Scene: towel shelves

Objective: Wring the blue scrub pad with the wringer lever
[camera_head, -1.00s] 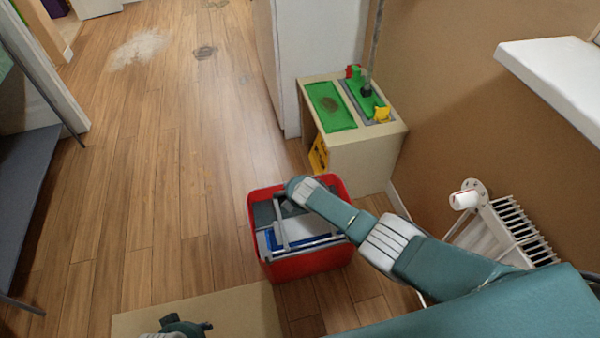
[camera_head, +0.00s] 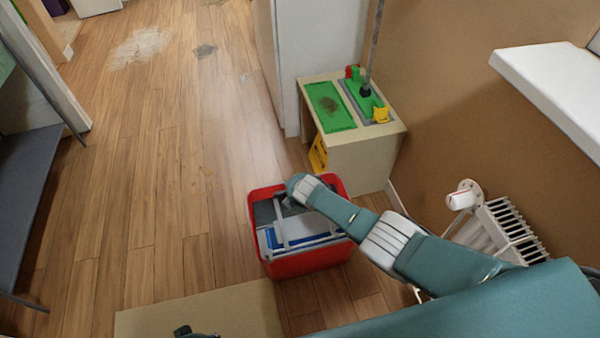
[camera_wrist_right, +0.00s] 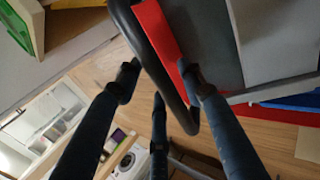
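A red bucket (camera_head: 310,264) stands on the floor with a grey wringer (camera_head: 300,228) in its top. A blue strip (camera_head: 270,237), probably the scrub pad, shows inside, partly covered by grey parts. My right arm reaches over the bucket, and its hand hides its own fingers in the head view. In the right wrist view my right gripper (camera_wrist_right: 160,78) has its fingers spread. A dark looped bar (camera_wrist_right: 150,45), perhaps the wringer lever, passes between them with visible gaps. Only a small dark part of my left gripper (camera_head: 190,333) shows at the bottom edge; its fingers are not clear.
A beige cabinet (camera_head: 365,160) with green trays (camera_head: 330,107) and a yellow sign (camera_head: 318,154) stands behind the bucket. A white radiator (camera_head: 510,232) and shelf (camera_head: 555,85) are at the right wall. A beige board (camera_head: 205,312) lies in front. The wooden floor to the left is mostly clear.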

